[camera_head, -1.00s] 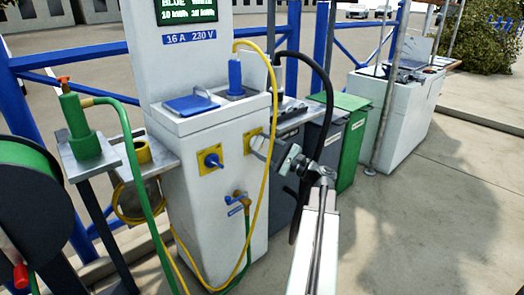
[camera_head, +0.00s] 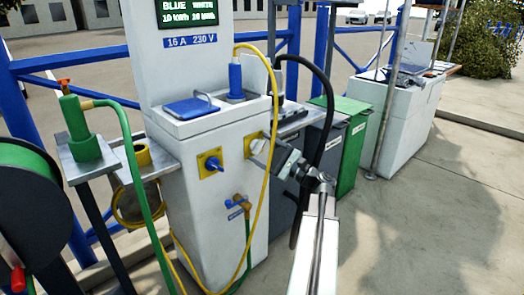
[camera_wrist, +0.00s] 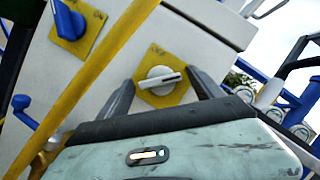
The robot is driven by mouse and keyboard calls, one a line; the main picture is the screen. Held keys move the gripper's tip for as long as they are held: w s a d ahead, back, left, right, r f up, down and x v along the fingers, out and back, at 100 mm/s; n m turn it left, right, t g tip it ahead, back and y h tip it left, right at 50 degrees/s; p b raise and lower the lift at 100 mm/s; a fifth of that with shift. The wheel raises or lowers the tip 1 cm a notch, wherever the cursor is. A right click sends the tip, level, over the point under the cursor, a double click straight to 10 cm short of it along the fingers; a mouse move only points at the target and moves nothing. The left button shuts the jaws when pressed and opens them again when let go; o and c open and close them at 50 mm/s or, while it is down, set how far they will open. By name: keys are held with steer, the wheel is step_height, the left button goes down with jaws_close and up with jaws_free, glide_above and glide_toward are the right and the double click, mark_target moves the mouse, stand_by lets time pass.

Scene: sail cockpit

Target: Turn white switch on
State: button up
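The white switch (camera_wrist: 158,78) is a round knob with a bar handle on a yellow plate, on the front of the white service pedestal (camera_head: 213,207). In the wrist view its bar lies nearly level, tilted slightly up to the right. My gripper (camera_wrist: 158,86) is open, with one finger on each side of the switch. I cannot tell whether the fingers touch the knob. In the head view my gripper is at the switch's yellow plate (camera_head: 249,146) and hides part of the knob. A blue switch (camera_head: 212,164) on another yellow plate sits to the left.
A yellow cable (camera_head: 268,170) hangs close beside my gripper and crosses the wrist view. A blue-handled tap (camera_head: 238,202) sits below the switches. Dark and green bins (camera_head: 352,145) stand to the right. Open paving (camera_head: 430,215) lies at the right.

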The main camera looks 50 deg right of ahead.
steer(key=b+v, duration=0.2)
steer(key=v, duration=0.6)
stand_by(0.4)
